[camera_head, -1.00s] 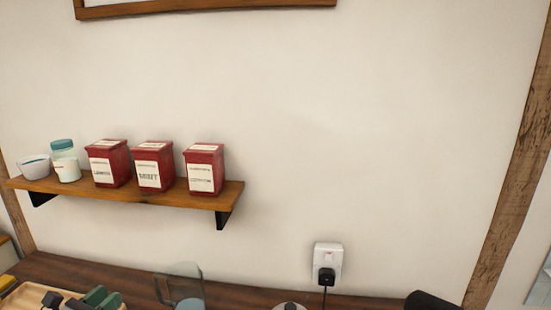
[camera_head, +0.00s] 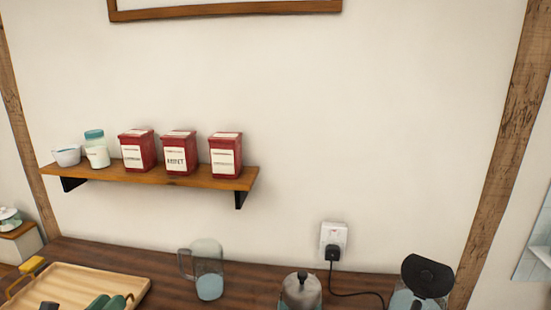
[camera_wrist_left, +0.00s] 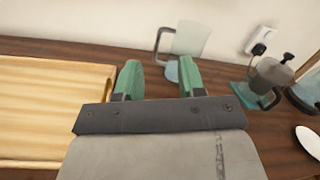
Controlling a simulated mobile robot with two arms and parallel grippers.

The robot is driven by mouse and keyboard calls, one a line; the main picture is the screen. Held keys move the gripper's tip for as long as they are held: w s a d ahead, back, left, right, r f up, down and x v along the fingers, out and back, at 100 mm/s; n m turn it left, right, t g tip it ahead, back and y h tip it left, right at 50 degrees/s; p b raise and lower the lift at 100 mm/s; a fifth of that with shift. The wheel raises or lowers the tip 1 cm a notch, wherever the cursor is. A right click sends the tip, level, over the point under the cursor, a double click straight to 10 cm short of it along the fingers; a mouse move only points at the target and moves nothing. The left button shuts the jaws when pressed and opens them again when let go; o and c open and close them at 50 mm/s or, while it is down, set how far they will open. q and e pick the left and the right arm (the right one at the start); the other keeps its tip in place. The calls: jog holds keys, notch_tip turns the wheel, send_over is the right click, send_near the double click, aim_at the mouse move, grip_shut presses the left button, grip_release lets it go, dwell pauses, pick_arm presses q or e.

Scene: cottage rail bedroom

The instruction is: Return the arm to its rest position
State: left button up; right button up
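The rest of the left arm is hidden below the head view. My right gripper is not in either view.
A glass jug (camera_head: 208,270), a metal pot (camera_head: 300,291) and a dark-lidded appliance (camera_head: 427,275) stand on the wooden counter (camera_head: 150,262). A shelf (camera_head: 215,178) above holds red tins, a jar and a bowl. A cord runs from the wall socket (camera_head: 333,240).

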pick_arm(q)
jog(key=s+d+f+n+g+y, duration=0.1)
jog(key=s+d+f+n+g, duration=0.35)
jog(key=s+n, duration=0.6)
jog(key=s+d+f+n+g+y, duration=0.25)
jog(key=s+d+n+g, duration=0.3)
jog(key=s+n, duration=0.5)
jog(key=s+d+f+n+g, duration=0.55)
jog(key=s+n, duration=0.35)
jog(key=n, duration=0.3)
jog(key=s+a+f+b+x, duration=0.1)
jog(key=s+b+x, duration=0.2)
jog(key=x, duration=1.1)
jog(key=s+a+f+b+x, duration=0.15)
jog(key=s+x, duration=0.25)
jog(key=x, duration=1)
jog(key=s+f+g+b, duration=0.1)
jog(key=s+f+b, duration=0.1)
jog(key=s+f, duration=0.6)
jog(key=s+a+f+b, duration=0.1)
jog(key=s+f+b, duration=0.2)
jog(key=s+f, duration=0.5)
notch_tip(320, 180, down, 6)
jog(key=shift+a+r+g+y, duration=0.25)
jog(key=shift+a+g+y, duration=0.1)
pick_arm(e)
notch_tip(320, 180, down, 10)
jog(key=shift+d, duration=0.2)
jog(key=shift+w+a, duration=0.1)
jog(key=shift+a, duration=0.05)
